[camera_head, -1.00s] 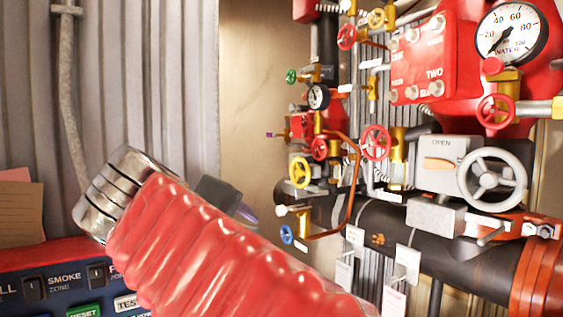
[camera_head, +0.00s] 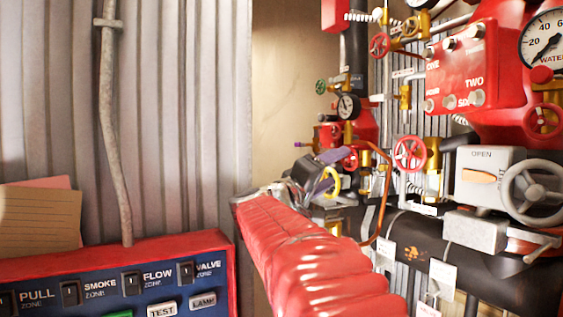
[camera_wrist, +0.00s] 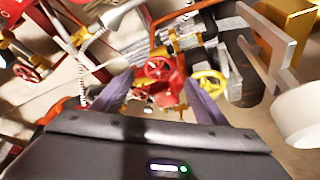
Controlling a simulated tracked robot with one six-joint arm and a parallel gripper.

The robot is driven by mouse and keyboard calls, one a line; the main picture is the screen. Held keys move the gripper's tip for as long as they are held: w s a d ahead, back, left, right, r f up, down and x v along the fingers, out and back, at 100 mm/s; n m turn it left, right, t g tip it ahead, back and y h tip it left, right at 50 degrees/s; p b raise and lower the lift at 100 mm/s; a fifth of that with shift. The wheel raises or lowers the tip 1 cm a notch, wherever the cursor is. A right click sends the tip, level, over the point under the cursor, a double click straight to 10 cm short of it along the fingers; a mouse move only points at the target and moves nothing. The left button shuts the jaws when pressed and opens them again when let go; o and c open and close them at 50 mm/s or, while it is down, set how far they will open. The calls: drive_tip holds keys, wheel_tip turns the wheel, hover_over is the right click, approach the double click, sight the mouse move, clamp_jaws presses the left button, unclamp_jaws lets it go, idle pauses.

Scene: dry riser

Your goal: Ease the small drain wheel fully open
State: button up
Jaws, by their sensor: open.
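Several small handwheels sit on the pipework, and I cannot tell which is the drain wheel. In the wrist view a small red wheel (camera_wrist: 157,68) shows between my fingers, and a yellow wheel (camera_wrist: 208,84) lies just right of the right finger. My gripper (camera_wrist: 159,80) has its two purple fingers apart with nothing held. In the head view my gripper (camera_head: 336,156) is in front of the valve cluster. The yellow wheel (camera_head: 333,181) is partly hidden by it, and the red wheel (camera_head: 351,158) is close beyond the fingertip. Contact cannot be told.
A larger red wheel (camera_head: 410,154) and a grey handwheel (camera_head: 538,192) stand to the right. A copper pipe (camera_head: 388,200) curves close beside the gripper. A black main pipe (camera_head: 480,270) runs below. A blue alarm panel (camera_head: 125,285) is at lower left.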

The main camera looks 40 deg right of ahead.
sight(348, 160)
idle(0.3)
drive_tip(key=shift+x, duration=3.65)
drive_tip(key=shift+c, duration=0.6)
drive_tip(key=shift+a, duration=0.1)
drive_tip(key=c, duration=0.9)
